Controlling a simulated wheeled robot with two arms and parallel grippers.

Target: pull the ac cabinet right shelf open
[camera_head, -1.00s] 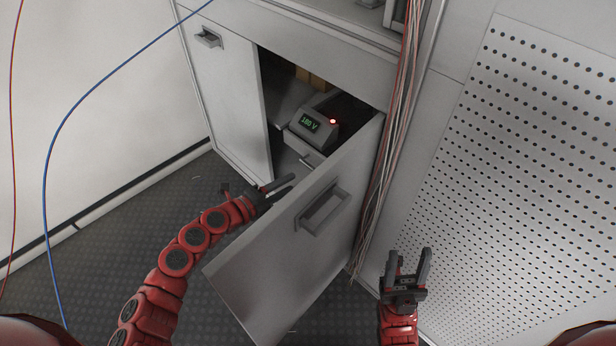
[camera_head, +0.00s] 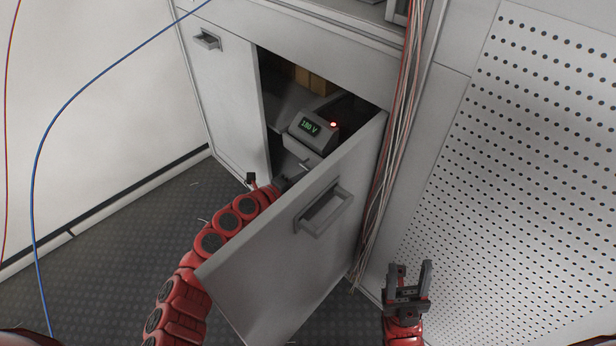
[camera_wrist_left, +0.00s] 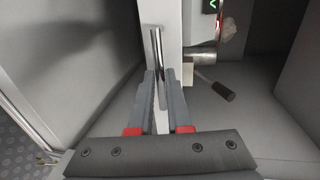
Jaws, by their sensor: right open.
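The cabinet (camera_head: 224,100) is light grey, and its right door (camera_head: 275,255) stands swung open towards me. Inside is the right shelf (camera_head: 298,146), a pale pull-out unit with a small metal handle (camera_head: 305,163). A meter (camera_head: 313,127) reading 180 V with a red light sits on it. My left gripper (camera_head: 284,183) is at the opening, partly hidden behind the door. My right gripper (camera_head: 411,270) is open and empty, right of the door.
The left cabinet door (camera_head: 228,95) is closed. A cable bundle (camera_head: 392,140) hangs beside the open door, left of a perforated panel (camera_head: 520,170). A lever with a black grip (camera_wrist_left: 222,91) shows right of the shelf front.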

